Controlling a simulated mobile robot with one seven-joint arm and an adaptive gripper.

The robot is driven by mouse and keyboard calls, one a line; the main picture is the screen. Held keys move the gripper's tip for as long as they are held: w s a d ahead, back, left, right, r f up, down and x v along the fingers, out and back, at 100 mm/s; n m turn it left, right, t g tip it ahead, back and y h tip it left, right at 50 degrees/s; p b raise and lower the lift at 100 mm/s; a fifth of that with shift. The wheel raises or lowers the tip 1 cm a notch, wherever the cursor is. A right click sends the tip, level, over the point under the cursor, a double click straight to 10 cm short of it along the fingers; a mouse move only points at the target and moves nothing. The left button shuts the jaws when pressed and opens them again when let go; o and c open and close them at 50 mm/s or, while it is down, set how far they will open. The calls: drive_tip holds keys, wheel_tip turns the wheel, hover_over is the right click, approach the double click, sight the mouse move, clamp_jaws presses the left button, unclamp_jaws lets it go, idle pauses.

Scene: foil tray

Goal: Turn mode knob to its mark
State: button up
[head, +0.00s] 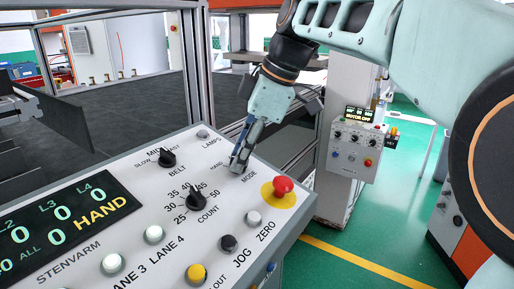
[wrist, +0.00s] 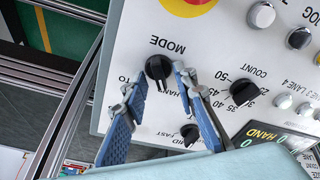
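The black mode knob (wrist: 158,68) is on the light panel (wrist: 135,35), next to the upside-down MODE label in the wrist view. Its pointer faces down in that view, slightly toward the HAND lettering; the other label, ending in "TO", is partly hidden by a finger. My gripper (wrist: 158,80) is open, with one blue-grey finger on each side of the knob. I cannot tell whether either finger touches it. In the head view my gripper (head: 238,166) is down at the panel and hides the knob. The display (head: 65,225) reads HAND.
The belt knob (head: 167,157) and count knob (head: 196,201) stand to the left of my gripper. A red mushroom button (head: 283,186) on a yellow disc is to the right. Several push buttons line the near side. A grey post with a control box (head: 354,150) stands behind.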

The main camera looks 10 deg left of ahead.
drive_tip(key=v, duration=1.2)
